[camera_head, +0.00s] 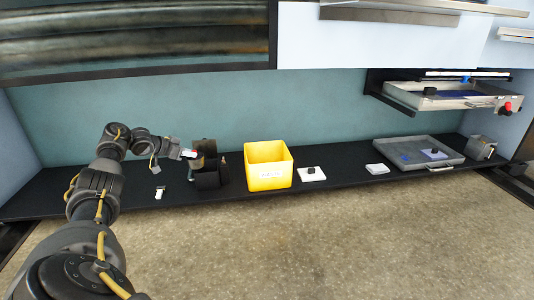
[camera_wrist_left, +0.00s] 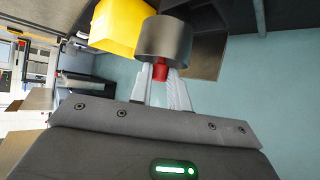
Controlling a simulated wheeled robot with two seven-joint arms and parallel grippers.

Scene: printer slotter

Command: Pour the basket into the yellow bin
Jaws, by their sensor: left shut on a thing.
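The basket is a grey metal cylinder (camera_wrist_left: 165,40) with a red handle (camera_wrist_left: 160,70) in the left wrist view. My left gripper (camera_wrist_left: 162,85) is shut on that red handle. In the head view my left gripper (camera_head: 188,153) is above the black counter, and the basket (camera_head: 206,147) shows as a small dark shape at its tip. The basket's inside is hidden. The yellow bin (camera_head: 268,176) stands upright on the counter to the right of the gripper, apart from it. It also shows at the top of the left wrist view (camera_wrist_left: 117,24). My right gripper is not in view.
Dark box-like holders (camera_head: 207,180) stand below the held basket, left of the bin. White blocks (camera_head: 311,174) and a grey tray (camera_head: 420,152) lie to the right. A drawer-like metal shelf (camera_head: 455,98) hangs above the tray. A small white item (camera_head: 159,192) lies at left.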

